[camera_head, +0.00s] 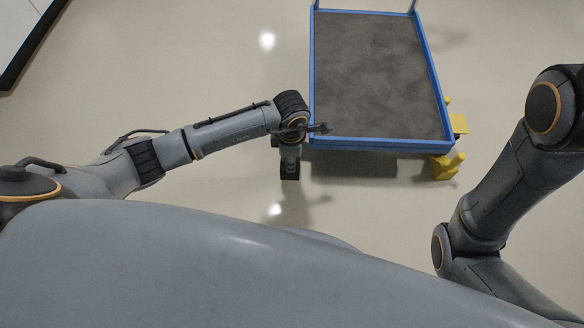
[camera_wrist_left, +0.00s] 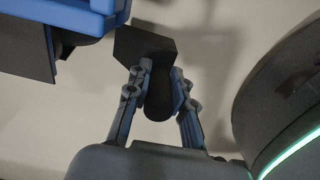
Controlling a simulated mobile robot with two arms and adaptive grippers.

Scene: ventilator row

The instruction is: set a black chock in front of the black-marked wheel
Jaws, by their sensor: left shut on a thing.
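My left gripper (camera_wrist_left: 157,84) is shut on a black chock (camera_wrist_left: 146,48), with a finger on each side of it. In the head view my left gripper (camera_head: 290,168) hangs below its wrist, just outside the near left corner of the cart (camera_head: 370,143); the chock cannot be made out clearly there. In the left wrist view the cart's blue frame (camera_wrist_left: 70,14) is at the upper left, close beside the chock. A dark part (camera_wrist_left: 58,42) under the frame may be a wheel; its marking cannot be read. My right arm enters at the right, its gripper out of view.
The cart has a grey deck and blue rim. Yellow blocks (camera_head: 447,166) stand at its near right corner, and another yellow piece (camera_head: 458,124) is along its right side. A dark-edged white unit (camera_head: 22,35) is at the far left. The floor (camera_head: 200,60) left of the cart is clear.

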